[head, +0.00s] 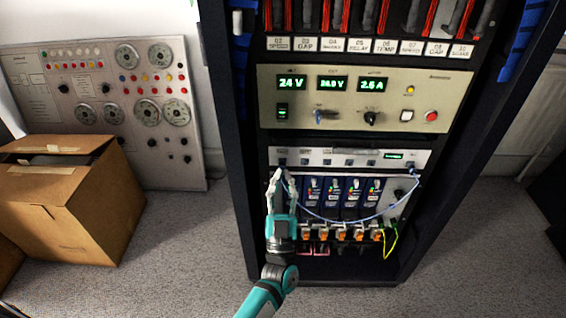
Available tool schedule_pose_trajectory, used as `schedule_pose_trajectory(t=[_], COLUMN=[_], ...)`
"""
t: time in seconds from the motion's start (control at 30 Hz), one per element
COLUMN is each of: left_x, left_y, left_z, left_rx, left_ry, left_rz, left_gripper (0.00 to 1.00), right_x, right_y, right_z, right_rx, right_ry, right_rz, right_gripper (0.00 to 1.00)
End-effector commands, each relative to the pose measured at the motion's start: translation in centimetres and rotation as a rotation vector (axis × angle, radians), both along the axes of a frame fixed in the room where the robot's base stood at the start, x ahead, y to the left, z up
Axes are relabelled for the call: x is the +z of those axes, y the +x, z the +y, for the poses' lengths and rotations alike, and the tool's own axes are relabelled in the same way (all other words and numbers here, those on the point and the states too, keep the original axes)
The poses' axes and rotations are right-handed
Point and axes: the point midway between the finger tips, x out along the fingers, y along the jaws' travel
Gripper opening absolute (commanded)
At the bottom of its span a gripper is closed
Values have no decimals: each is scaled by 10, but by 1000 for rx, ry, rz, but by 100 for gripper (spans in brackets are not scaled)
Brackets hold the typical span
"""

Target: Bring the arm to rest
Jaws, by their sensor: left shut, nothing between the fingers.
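My left gripper (279,184) is in the head view, in front of the left side of the equipment rack (236,190). Its fingers point up and are shut, with nothing seen between them. The fingertips are close to the left end of a pale panel (345,158), where a blue cable (345,220) begins; I cannot tell whether they touch. The teal arm comes up from the bottom edge of the view. The gripper hides part of the left end of the row of blue modules (334,192). My right gripper is not in view.
A beige power unit (450,92) with green displays reading 24 V and 2.6 A sits above. Orange connectors (342,233) and a yellow-green wire (391,243) are low in the rack. Floor between is clear.

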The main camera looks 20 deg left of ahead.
Motion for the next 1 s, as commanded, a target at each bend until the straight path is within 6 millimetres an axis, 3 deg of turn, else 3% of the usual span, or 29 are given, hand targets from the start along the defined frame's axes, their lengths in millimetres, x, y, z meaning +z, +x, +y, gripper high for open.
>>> schedule_pose_trajectory(t=[0.73,0.87,1.0], left_x=[-10,-27,-65], left_y=[-3,4,4], left_z=[-3,-11,-23], left_rx=[-24,-123,-269], left_ry=[7,26,53], left_rz=[32,173,437], left_gripper=[0,0,0], right_x=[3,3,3], right_y=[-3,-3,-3], right_z=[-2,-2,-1], right_rx=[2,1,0], right_ry=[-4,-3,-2], right_rz=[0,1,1], right_gripper=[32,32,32])
